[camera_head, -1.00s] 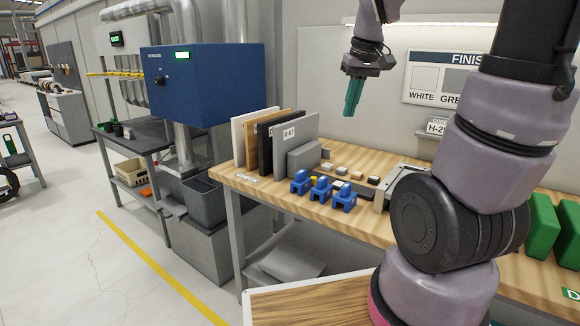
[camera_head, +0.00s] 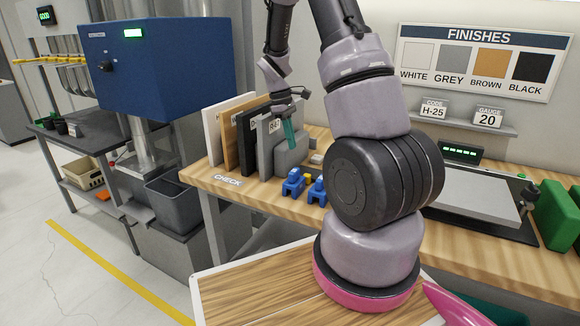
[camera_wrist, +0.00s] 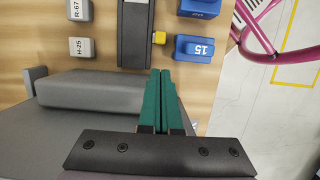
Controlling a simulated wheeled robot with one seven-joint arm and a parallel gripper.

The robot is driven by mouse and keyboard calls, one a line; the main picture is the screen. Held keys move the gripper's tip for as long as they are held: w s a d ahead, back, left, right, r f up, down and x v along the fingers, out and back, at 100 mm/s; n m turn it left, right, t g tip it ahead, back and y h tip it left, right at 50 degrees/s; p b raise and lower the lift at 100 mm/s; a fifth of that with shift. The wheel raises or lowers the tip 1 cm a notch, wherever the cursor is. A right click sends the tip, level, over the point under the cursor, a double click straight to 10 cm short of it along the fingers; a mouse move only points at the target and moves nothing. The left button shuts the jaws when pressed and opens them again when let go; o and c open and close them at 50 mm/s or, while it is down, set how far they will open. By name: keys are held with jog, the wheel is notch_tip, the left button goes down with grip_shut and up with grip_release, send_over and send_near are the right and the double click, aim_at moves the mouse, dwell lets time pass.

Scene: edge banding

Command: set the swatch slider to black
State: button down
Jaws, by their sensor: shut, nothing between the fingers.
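I cannot say for certain which part is the swatch slider. A dark grey bar (camera_wrist: 134,40) with a small yellow knob (camera_wrist: 158,38) at its side lies on the bench in the wrist view. The knob also shows beside the blue blocks in the head view (camera_head: 308,178). My gripper (camera_wrist: 160,72) has green fingers, shut and empty, with tips just below the knob in the wrist picture, apart from it. In the head view my gripper (camera_head: 290,140) hangs in front of the standing panels. The finishes board (camera_head: 473,62) shows white, grey, brown and black (camera_head: 533,67) swatches.
White, brown, black (camera_head: 246,130) and grey (camera_head: 270,140) panels stand behind a grey block (camera_head: 291,155). Blue blocks (camera_wrist: 194,49) and small tagged blocks (camera_wrist: 79,47) crowd the bench. My arm hides the bench middle. A grey plate (camera_head: 474,199) lies at right.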

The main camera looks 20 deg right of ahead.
jog(key=shift+f, duration=0.15)
jog(key=x, duration=0.9)
jog(key=shift+s+f, duration=0.15)
jog(key=shift+f, duration=0.2)
jog(key=shift+d, duration=0.1)
jog(key=s+d, duration=0.2)
jog(key=s, duration=0.1)
jog(key=s+d, duration=0.5)
jog(key=s, duration=0.2)
jog(key=shift+d, duration=0.35)
